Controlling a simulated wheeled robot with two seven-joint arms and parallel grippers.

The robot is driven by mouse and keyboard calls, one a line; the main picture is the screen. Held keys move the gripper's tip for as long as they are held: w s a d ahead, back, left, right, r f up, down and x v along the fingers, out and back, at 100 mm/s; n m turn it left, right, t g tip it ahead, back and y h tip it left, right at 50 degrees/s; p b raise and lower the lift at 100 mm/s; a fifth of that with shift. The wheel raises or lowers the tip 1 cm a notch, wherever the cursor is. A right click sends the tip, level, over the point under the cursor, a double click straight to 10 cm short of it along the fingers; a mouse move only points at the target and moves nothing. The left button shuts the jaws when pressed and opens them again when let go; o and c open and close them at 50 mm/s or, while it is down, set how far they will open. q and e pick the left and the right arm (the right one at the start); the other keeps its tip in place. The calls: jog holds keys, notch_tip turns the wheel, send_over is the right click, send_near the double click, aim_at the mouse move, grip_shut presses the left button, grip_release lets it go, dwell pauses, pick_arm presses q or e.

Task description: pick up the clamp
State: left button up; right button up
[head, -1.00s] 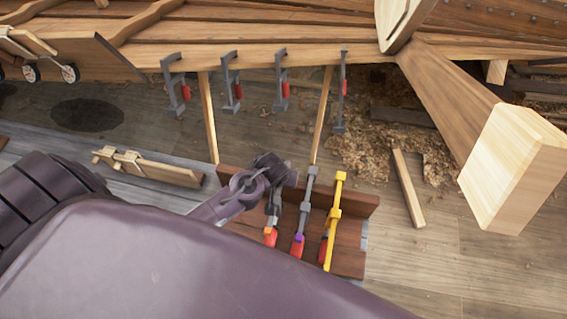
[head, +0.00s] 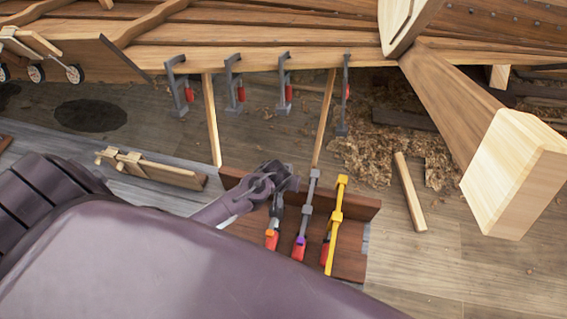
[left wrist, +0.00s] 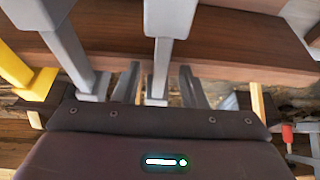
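Three clamps lean side by side in a reddish-brown wooden rack. In the left wrist view, that clamp's grey bar (left wrist: 160,60) stands between the two fingers of my left gripper (left wrist: 158,88), with a gap visible on each side. My right gripper is not in view.
The wooden rack (head: 353,262) stands on the plank floor. Several grey clamps with red handles hang along the hull edge (head: 285,80) above. A large pale timber block (head: 510,175) is at right. A loose wood strip (head: 409,192) lies right of the rack.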

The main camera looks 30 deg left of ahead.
pick_arm(q)
jog(key=shift+f, duration=0.15)
grip_shut()
dwell(0.4)
dwell(1.0)
jog(key=shift+w, duration=0.1)
